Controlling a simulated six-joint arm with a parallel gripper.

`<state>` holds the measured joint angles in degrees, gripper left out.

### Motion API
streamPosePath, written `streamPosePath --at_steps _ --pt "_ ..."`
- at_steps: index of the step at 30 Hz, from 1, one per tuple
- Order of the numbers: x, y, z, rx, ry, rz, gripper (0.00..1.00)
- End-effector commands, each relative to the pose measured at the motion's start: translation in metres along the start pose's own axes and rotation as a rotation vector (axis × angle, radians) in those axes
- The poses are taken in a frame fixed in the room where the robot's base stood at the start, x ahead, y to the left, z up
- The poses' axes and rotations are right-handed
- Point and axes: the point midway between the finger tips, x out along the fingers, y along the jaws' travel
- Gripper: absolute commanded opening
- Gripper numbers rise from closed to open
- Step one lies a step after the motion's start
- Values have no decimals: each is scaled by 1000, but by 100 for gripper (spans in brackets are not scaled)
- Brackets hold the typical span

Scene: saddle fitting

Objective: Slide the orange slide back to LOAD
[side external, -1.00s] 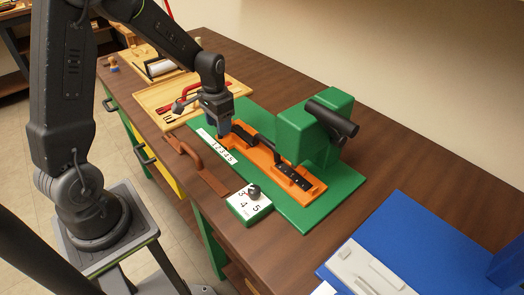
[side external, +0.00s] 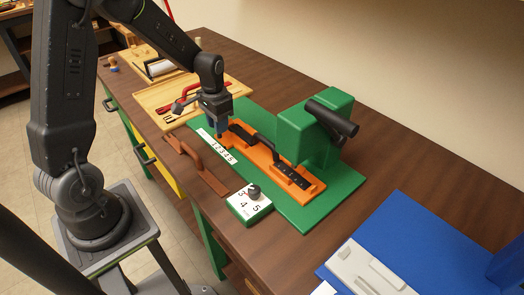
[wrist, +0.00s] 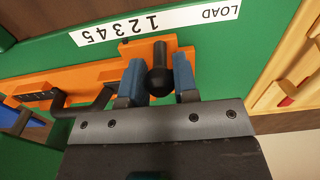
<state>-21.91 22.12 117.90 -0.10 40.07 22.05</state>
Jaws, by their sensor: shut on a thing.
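The orange slide (side external: 262,151) lies along the green fixture base (side external: 331,196), with a black bar-shaped handle and dark plates on top. It also shows in the wrist view (wrist: 90,75). My gripper (side external: 222,132) is at the slide's far-left end. In the wrist view my gripper's blue fingers (wrist: 159,82) stand on both sides of a round black knob (wrist: 160,72) at that end and are shut on it. A white scale strip (side external: 216,147) lies alongside, marked LOAD and 1 to 5. In the wrist view LOAD lies to the right of the held knob.
A green housing (side external: 312,125) with a black cylinder rises over the slide's right part. A white numbered dial box (side external: 249,204) and a brown handled tool (side external: 203,168) lie in front. A wooden tray (side external: 178,104) sits behind left; a blue mat (side external: 400,250) lies right.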

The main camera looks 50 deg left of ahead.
Motion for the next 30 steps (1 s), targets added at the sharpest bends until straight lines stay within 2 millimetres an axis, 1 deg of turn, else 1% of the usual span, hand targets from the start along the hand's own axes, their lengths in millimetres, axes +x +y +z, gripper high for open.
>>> streamPosePath --at_steps 1,4,15,30 --pt "0 -5 0 -3 2 -2 14" --pt "-1 -10 0 -3 2 -3 14" --pt "-1 -12 -1 -1 3 -2 14" --pt "0 -32 -1 -3 3 -3 14"
